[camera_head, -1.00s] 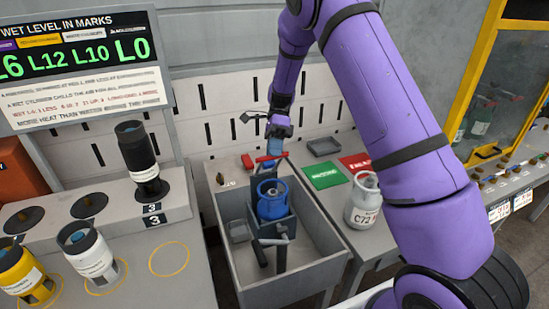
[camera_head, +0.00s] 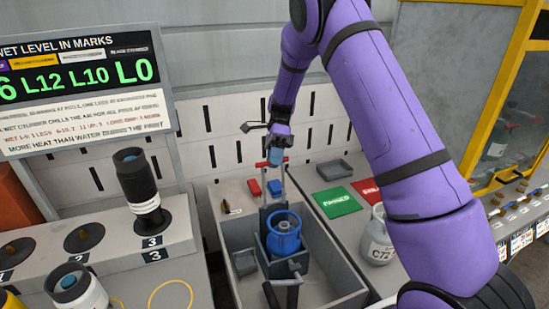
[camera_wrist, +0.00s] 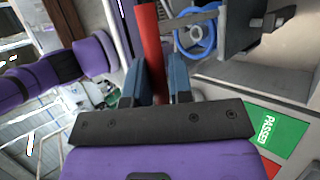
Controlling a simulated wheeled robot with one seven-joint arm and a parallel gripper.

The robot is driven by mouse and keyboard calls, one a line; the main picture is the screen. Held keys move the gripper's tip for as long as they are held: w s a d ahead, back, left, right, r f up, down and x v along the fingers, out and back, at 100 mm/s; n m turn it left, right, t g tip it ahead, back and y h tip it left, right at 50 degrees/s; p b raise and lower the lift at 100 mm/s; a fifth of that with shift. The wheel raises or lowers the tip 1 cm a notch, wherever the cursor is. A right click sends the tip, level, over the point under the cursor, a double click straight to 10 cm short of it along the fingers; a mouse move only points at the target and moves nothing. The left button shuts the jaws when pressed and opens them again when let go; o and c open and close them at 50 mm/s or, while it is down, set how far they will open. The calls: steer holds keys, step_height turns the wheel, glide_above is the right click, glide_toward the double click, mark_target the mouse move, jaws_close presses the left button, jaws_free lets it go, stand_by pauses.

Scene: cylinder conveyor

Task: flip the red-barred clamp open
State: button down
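The clamp's red bar (camera_head: 261,164) stands on thin grey legs behind the blue cylinder (camera_head: 283,233), which sits upright in a grey holder in the trough. My gripper (camera_head: 275,160) is at the bar, pointing down. In the wrist view the red bar (camera_wrist: 152,40) runs between my two blue fingers (camera_wrist: 157,84), which appear closed against its sides. The blue cylinder's ring handle (camera_wrist: 196,36) shows beyond the fingers. The middle of the bar is hidden by my gripper in the head view.
A green mat (camera_head: 337,201), red mat (camera_head: 367,190) and white-grey cylinder (camera_head: 377,240) are on the right. A black cylinder (camera_head: 140,185) stands left.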

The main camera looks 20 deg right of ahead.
steer(key=shift+w, duration=0.6)
steer(key=shift+f, duration=0.1)
steer(key=c, duration=1.1)
jaws_free()
steer(key=shift+w+f, duration=0.1)
steer(key=shift+w, duration=0.1)
steer(key=shift+s, duration=0.1)
steer(key=v, duration=1.1)
steer(key=shift+s, duration=0.15)
